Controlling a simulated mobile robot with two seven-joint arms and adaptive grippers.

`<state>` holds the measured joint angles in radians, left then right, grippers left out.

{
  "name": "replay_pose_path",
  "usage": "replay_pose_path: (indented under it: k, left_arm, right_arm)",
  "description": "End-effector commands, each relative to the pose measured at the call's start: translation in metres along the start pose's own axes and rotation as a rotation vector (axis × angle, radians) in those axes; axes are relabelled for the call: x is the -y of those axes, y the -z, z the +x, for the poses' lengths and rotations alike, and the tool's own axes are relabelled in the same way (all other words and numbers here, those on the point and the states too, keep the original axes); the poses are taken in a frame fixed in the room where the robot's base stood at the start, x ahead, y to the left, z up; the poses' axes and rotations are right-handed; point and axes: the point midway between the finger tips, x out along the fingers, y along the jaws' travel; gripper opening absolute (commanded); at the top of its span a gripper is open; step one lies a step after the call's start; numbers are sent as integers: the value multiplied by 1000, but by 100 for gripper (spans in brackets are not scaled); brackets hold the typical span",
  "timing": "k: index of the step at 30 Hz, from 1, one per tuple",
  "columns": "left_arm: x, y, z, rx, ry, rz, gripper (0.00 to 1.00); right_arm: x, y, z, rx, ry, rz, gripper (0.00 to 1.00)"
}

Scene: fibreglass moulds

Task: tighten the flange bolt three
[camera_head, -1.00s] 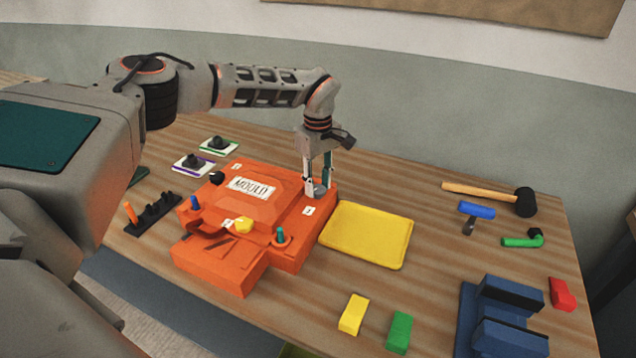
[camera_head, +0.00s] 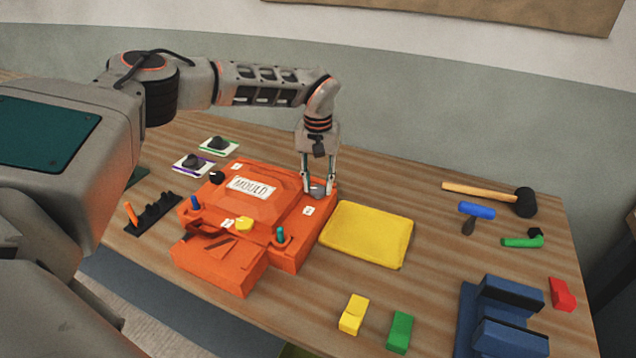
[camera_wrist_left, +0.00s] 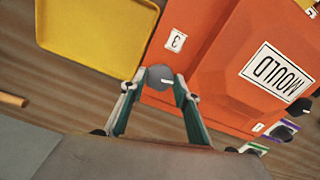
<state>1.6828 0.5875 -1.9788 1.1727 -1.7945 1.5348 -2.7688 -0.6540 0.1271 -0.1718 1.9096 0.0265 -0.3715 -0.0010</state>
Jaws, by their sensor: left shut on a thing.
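The orange mould (camera_head: 215,260) with a "MOULD" plate stands on the bench; its corner also shows in the wrist view (camera_wrist_left: 215,75). The flange bolt three, a grey round head (camera_head: 317,193), sits at the mould's far right corner, and it also shows in the left wrist view (camera_wrist_left: 159,75) near a label reading 3 (camera_wrist_left: 176,40). My left gripper (camera_head: 319,189) points down with its two fingers shut on opposite sides of the grey bolt head. The fingertips hide part of it. My right gripper is out of view.
A black knob (camera_head: 216,178) and a yellow knob (camera_head: 244,223) sit on the mould. A yellow tray (camera_head: 368,235) lies close to its right. A mallet (camera_head: 525,202), small tools and a blue fixture (camera_head: 508,295) are farther right.

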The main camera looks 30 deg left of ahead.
Motion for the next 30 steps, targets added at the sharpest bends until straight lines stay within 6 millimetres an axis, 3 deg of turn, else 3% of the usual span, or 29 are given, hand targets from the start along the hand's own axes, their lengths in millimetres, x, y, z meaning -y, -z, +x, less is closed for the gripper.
replay_pose_path:
  k: [9,26,27,29,30]
  left_arm:
    - [0,2,-2,-5,-1,136,9]
    - [0,2,-2,-5,-1,167,9]
    - [0,2,-2,-5,-1,167,33]
    - [0,2,-2,-4,-1,167,48]
    - [0,1,-2,-4,-1,167,48]
  right_arm:
    - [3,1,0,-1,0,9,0]
    - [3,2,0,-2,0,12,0]
    - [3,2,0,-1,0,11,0]
    - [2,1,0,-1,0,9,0]
    - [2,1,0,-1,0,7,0]
